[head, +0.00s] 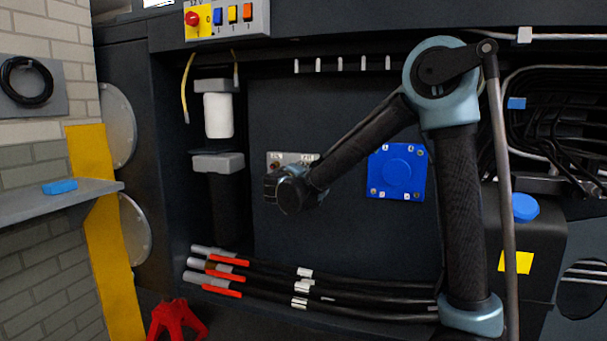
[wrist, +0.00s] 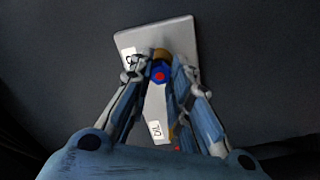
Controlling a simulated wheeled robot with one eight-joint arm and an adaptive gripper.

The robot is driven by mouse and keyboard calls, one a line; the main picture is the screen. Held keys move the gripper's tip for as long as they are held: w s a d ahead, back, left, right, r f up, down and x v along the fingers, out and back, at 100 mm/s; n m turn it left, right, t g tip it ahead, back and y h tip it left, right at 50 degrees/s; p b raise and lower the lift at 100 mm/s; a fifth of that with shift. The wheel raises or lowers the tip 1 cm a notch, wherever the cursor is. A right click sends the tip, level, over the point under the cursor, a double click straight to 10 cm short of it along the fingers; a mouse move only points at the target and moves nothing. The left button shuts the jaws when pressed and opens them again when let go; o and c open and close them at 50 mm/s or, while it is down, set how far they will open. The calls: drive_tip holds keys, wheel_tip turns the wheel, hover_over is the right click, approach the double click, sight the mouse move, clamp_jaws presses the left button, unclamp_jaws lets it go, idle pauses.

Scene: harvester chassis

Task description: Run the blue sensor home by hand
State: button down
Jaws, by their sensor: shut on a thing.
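The blue sensor (wrist: 160,71) shows in the wrist view as a small blue hexagonal body with a red centre. My gripper (wrist: 163,68) is shut on it, one finger on each side. A brass-coloured ring shows just behind the sensor, against a light grey plate (wrist: 163,35) with white labels. How deep the sensor sits cannot be told. In the head view the plate (head: 287,158) is on the dark chassis wall, partly covered by my arm. My gripper (head: 270,188) is at its lower edge there, and the sensor is hidden.
A blue square cover (head: 397,172) is right of my gripper. Black cables with grey and red ends (head: 215,268) run below. A filter-like unit (head: 218,115) stands to the left. A switch panel (head: 228,18) is above, and a grey shelf (head: 60,202) juts in at left.

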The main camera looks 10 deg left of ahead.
drive_tip(key=m, duration=0.6)
drive_tip(key=shift+m, duration=0.4)
drive_tip(key=c, duration=1.4)
unclamp_jaws()
drive_tip(key=shift+s+a, duration=0.2)
drive_tip(key=shift+s, duration=2.25)
